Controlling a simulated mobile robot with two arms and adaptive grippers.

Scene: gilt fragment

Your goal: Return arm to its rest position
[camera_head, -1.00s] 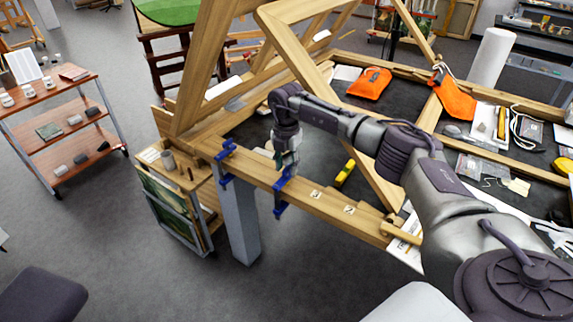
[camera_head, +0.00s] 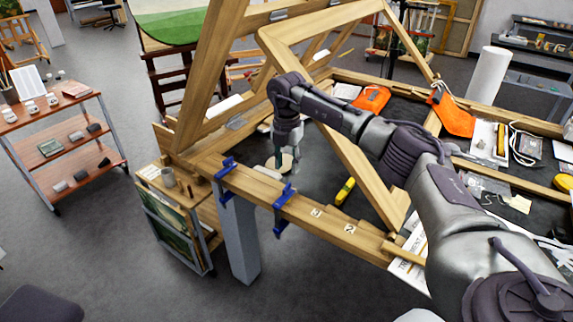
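My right arm comes in from the lower right and reaches across the wooden frame table (camera_head: 325,222). Its gripper (camera_head: 284,168) points down over the dark table surface, just behind the front beam. It is above and apart from the right blue clamp (camera_head: 282,208) on that beam. A pale round piece (camera_head: 270,172) shows beside and partly behind the gripper. The fingers are small and blend with it, so their opening is unclear. My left gripper is not in view.
A second blue clamp (camera_head: 225,170) grips the beam further left. Slanted wooden bars of an easel-like frame (camera_head: 345,160) rise close to my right arm. A yellow tool (camera_head: 345,190) and an orange pouch (camera_head: 372,99) lie on the table. A shelf cart (camera_head: 75,150) stands far left.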

